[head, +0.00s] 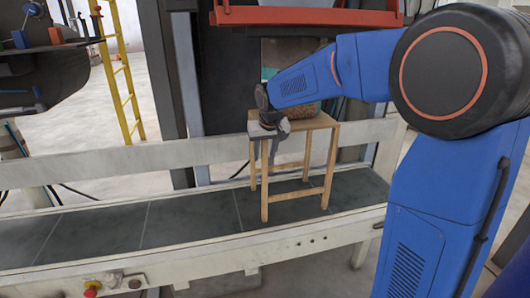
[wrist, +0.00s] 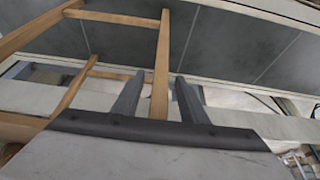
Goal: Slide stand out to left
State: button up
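The wooden stand (head: 325,122) stands upright on the dark conveyor belt, with a flat top, slim legs and low rails. My gripper (head: 268,150) is at the stand's left end, just below its top, pointing down. In the wrist view, my gripper (wrist: 160,76) has its two grey fingers apart, one on each side of a wooden leg of the stand (wrist: 161,60). Gaps show between the leg and both fingers. My blue arm hides part of the stand's top and what is on or behind it.
The conveyor belt (head: 105,228) is clear left of the stand. A pale side rail (head: 110,165) runs behind it. A brown, pellet-filled bag (head: 304,110) shows partly behind my arm, at the stand's top. A red-orange machine part (head: 305,17) hangs above. A yellow ladder (head: 117,75) stands behind.

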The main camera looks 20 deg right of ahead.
grip_shut()
dwell(1.4)
